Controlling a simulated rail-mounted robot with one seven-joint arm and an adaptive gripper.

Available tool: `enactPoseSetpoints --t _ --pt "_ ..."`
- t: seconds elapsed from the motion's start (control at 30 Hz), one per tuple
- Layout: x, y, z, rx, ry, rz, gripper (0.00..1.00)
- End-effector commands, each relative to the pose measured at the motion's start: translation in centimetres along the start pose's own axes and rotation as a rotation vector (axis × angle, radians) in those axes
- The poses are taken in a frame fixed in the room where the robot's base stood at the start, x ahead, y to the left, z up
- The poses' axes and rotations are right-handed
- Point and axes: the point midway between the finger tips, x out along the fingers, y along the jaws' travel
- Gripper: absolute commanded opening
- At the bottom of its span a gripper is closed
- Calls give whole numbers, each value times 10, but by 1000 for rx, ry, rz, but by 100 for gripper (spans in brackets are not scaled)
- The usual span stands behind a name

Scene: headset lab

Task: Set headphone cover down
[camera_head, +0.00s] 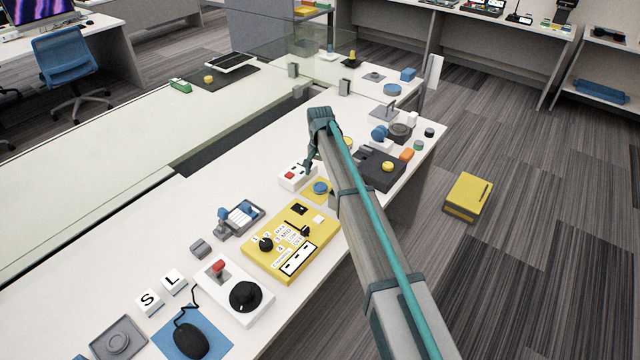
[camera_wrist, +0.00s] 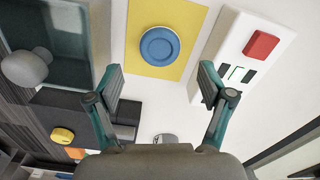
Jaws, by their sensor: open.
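A round blue disc (camera_head: 320,187), which looks like the headphone cover, lies on a yellow mat (camera_head: 308,193) on the white bench. In the wrist view the blue disc (camera_wrist: 160,46) rests flat on the yellow mat (camera_wrist: 187,18), just beyond my fingertips. My gripper (camera_wrist: 161,82) is open, with its two fingers spread apart and nothing between them. In the head view my gripper (camera_head: 307,166) is near the mat, its fingers partly hidden by my arm.
A white box with a red button (camera_head: 292,176) stands close beside the mat. A yellow control panel (camera_head: 278,250) lies nearer on the bench. A dark panel with a yellow knob (camera_head: 388,167) is to the right. A yellow box (camera_head: 467,194) sits on the floor.

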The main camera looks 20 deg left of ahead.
Motion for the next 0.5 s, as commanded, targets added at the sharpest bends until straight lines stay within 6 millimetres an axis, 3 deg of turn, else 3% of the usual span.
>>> enactPoseSetpoints --t 0.23,0.5 --pt "-45 0 -1 0 2 -1 80" --pt "-68 0 0 0 0 0 80"
